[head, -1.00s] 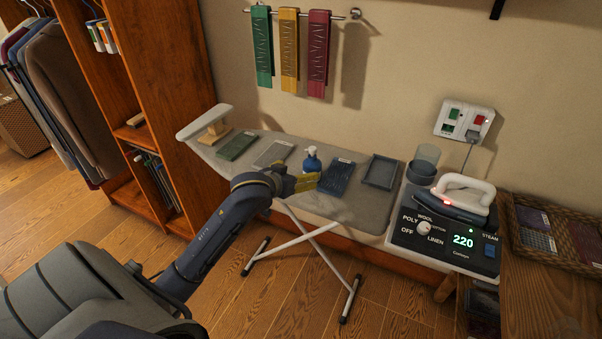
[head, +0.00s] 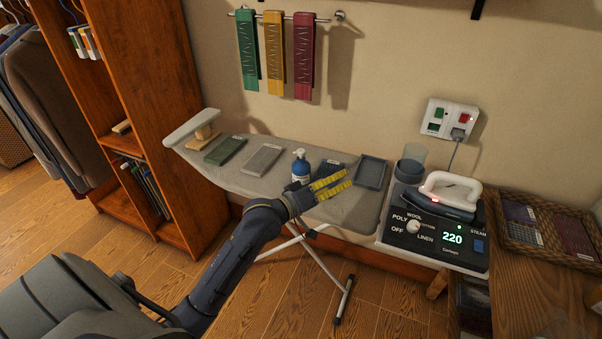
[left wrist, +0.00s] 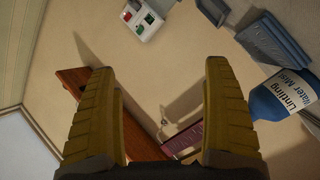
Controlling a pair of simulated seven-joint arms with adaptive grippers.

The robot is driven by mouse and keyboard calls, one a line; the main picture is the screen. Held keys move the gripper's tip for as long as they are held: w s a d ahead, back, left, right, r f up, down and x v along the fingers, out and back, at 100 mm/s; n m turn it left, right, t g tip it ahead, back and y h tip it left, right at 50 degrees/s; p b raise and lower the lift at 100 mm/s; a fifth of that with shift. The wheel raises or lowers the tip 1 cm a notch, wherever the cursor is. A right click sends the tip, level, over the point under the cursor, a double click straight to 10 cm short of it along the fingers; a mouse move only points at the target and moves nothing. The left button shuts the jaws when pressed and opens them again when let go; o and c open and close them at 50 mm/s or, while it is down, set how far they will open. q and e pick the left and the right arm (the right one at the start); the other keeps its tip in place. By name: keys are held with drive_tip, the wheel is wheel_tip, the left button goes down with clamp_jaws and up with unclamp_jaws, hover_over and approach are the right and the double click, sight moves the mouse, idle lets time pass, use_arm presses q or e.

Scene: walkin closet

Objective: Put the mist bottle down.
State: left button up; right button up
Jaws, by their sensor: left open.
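The mist bottle (head: 301,168), blue with a white pump top, stands upright on the grey ironing board (head: 240,182). Its lower part is partly hidden by my left gripper in the head view. In the left wrist view the bottle (left wrist: 283,98), with a printed label, shows at the right edge, outside the fingers. My left gripper (head: 346,179) has yellow fingers spread apart, with nothing between them. It is just to the right of and in front of the bottle. My right gripper is not in view.
On the board, a green pad (head: 225,151) and a grey pad (head: 262,160) lie left of the bottle. A dark blue pad (head: 329,169) and a grey tray (head: 371,172) lie to the right. The iron (head: 449,193) sits on its control station (head: 408,246) further right.

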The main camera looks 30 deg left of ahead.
sight(301, 169)
use_arm(q)
wheel_tip(301, 169, up, 4)
drive_tip(key=d+r+n+t, duration=0.1)
drive_tip(key=d+n+t, duration=0.2)
drive_tip(key=n+t, duration=0.35)
drive_tip(key=s+a+f+n+g+y, duration=0.1)
drive_tip(key=a+f+n+g+y, duration=0.35)
drive_tip(key=n, duration=0.65)
drive_tip(key=s+a+f+n+g+y, duration=0.1)
drive_tip(key=f+n+y, duration=0.4)
drive_tip(key=n+y, duration=0.4)
drive_tip(key=s+a+f+n+g+y, duration=0.1)
drive_tip(key=a+f+n+g+y, duration=0.3)
drive_tip(key=n, duration=0.8)
drive_tip(key=shift+t, duration=0.5)
drive_tip(key=x, duration=1.6)
drive_tip(key=shift+w+d+f, duration=0.1)
drive_tip(key=shift+d+f, duration=0.05)
drive_tip(key=shift+f, duration=0.05)
drive_tip(key=shift+y, duration=0.25)
drive_tip(key=shift+c, duration=0.2)
drive_tip(key=c, duration=1.6)
